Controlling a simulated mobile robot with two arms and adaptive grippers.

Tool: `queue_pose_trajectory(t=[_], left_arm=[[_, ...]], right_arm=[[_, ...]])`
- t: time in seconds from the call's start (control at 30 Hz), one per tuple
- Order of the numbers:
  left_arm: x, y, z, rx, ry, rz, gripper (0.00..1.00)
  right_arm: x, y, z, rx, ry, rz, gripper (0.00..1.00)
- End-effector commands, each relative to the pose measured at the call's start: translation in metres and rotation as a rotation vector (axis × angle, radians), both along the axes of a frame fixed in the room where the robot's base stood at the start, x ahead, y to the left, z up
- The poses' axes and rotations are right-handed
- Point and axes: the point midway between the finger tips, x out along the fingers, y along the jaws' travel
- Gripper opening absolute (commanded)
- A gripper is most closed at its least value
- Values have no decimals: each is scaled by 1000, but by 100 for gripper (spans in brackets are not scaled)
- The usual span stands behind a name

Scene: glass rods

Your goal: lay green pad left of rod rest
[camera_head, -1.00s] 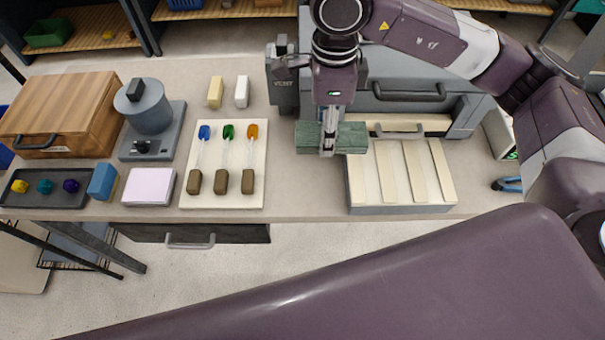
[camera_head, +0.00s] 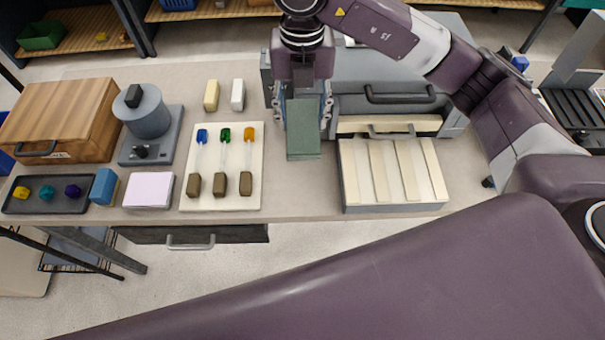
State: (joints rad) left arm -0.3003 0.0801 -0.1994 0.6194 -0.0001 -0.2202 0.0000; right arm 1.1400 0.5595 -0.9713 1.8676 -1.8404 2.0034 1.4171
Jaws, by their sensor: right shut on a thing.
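My right gripper (camera_head: 303,108) points down over the table, shut on the green pad (camera_head: 303,140), with a finger on each long side. The pad is flat and rectangular, its long side running front to back. It is just left of a grey tray with cream slats (camera_head: 393,172), which looks like the rod rest, and right of the cream board. I cannot tell whether the pad touches the table. My left gripper is not in view.
A cream board (camera_head: 254,202) with three coloured glass rods (camera_head: 225,152) lies left of the pad. Two small blocks (camera_head: 211,95) stand behind it. A narrow bare table strip (camera_head: 302,190) lies in front of the pad.

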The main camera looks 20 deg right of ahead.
Motion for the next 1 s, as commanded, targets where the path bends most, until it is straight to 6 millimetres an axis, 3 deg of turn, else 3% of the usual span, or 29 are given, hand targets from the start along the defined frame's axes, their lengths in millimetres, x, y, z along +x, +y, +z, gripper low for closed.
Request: queue_pose_trajectory(t=[0.5,1.0], left_arm=[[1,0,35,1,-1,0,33],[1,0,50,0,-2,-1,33]], right_arm=[[-2,0,-125,-2,6,-3,23],[-1,0,-187,0,3,-2,23]])
